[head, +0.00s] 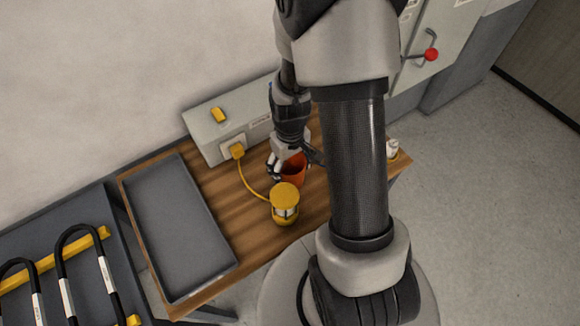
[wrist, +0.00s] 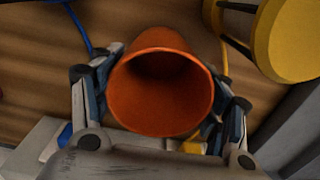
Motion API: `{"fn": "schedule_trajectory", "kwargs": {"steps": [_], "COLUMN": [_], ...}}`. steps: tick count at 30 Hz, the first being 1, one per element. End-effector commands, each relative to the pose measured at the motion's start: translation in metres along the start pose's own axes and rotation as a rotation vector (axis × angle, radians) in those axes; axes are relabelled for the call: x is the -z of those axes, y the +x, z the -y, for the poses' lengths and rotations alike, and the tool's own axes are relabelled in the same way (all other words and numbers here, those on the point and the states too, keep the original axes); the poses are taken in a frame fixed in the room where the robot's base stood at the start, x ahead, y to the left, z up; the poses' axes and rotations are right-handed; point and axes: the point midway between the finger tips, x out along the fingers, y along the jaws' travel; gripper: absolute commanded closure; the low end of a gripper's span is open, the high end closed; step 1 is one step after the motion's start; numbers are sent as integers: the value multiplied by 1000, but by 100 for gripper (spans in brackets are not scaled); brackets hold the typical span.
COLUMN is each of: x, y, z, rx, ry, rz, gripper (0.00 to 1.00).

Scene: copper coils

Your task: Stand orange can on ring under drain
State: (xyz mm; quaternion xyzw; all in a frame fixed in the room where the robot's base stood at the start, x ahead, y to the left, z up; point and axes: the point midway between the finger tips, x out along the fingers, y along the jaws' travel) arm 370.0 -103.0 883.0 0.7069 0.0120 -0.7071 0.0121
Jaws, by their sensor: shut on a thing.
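The orange can (head: 294,170) is between the fingers of my gripper (head: 286,165), over the wooden table. In the wrist view the can (wrist: 160,108) shows its open top toward the camera, and its inside looks empty. The fingers of my gripper (wrist: 160,105) press on its left and right sides. I cannot tell whether the can's bottom touches the table. No ring or drain can be made out; my arm hides part of the table.
A yellow lantern-like device (head: 285,203) stands close to the can, cabled to a grey box (head: 225,125) at the back. A grey tray (head: 183,235) covers the table's left. A small white item (head: 392,150) stands at the right end of the wooden table (head: 250,250).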

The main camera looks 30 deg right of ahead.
Motion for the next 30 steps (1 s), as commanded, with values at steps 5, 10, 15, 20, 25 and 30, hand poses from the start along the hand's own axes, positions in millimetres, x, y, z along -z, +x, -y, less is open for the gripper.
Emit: {"fn": "schedule_trajectory", "kwargs": {"steps": [5,10,15,20,25,30], "x": [0,0,0,0,0,0], "y": [0,2,2,2,2,-5], "z": [0,0,0,0,0,0], "rx": [0,0,0,0,0,0], "ry": [0,0,0,0,0,0], "rz": [-1,0,0,0,0,-1], "gripper": [58,26,15,11,11,11]}}
